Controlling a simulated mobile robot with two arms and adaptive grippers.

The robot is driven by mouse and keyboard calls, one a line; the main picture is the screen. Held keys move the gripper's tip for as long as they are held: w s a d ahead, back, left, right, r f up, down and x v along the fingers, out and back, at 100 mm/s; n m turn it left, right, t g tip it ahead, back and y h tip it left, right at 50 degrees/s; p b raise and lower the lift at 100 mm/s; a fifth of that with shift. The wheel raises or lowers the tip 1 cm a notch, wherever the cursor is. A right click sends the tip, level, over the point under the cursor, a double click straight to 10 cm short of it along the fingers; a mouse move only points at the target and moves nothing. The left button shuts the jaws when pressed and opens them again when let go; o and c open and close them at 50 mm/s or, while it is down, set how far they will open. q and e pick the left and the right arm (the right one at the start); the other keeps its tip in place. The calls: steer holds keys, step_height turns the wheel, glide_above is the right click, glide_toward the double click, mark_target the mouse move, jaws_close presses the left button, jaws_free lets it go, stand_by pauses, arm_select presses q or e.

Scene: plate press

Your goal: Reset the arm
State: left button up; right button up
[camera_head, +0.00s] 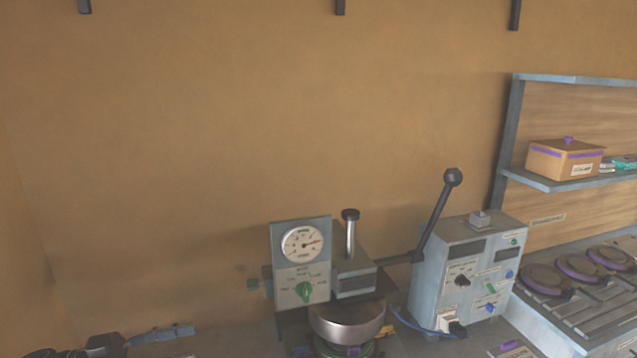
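A black mechanical part (105,345) at the bottom left edge looks like part of my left arm or gripper. My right gripper is not in view. The press (302,262) stands at the lower middle with a round dial, a green knob and a silver bowl-shaped head (346,322). Its dark lever (437,215) slants up to the right and ends in a black ball. No gripper touches the press or the lever.
A grey control box (462,272) with buttons and a blue cable stands right of the press. A rack with several round dark plates (545,279) is at the right. A shelf (560,184) above it holds a tan box (565,160). The wall behind is bare.

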arm_select(q)
steer(key=w+d+f+n+t+y, duration=0.4)
steer(key=d+f+n+t+y, duration=0.55)
steer(key=d, duration=0.35)
steer(key=s+a+f+n+g+y, duration=0.1)
steer(key=s+a+f+g+y, duration=0.2)
steer(key=s, duration=0.8)
steer(key=s+a+f+n+g+y, duration=0.15)
steer(key=s+f+g, duration=0.3)
steer(key=s, duration=0.55)
steer(key=s+a+f+g+y, duration=0.2)
steer(key=s+f+g+y, duration=0.15)
steer(key=s, duration=0.75)
steer(key=s+f+g+b, duration=0.3)
steer(key=f+b, duration=0.6)
steer(key=f, duration=2.8)
steer(key=s+a+f+b, duration=0.2)
steer(key=s+f+b, duration=0.3)
steer(key=s+f, duration=1.1)
step_height(320, 180, down, 4)
steer(key=shift+s+a+r, duration=0.1)
steer(key=shift+s+a, duration=0.3)
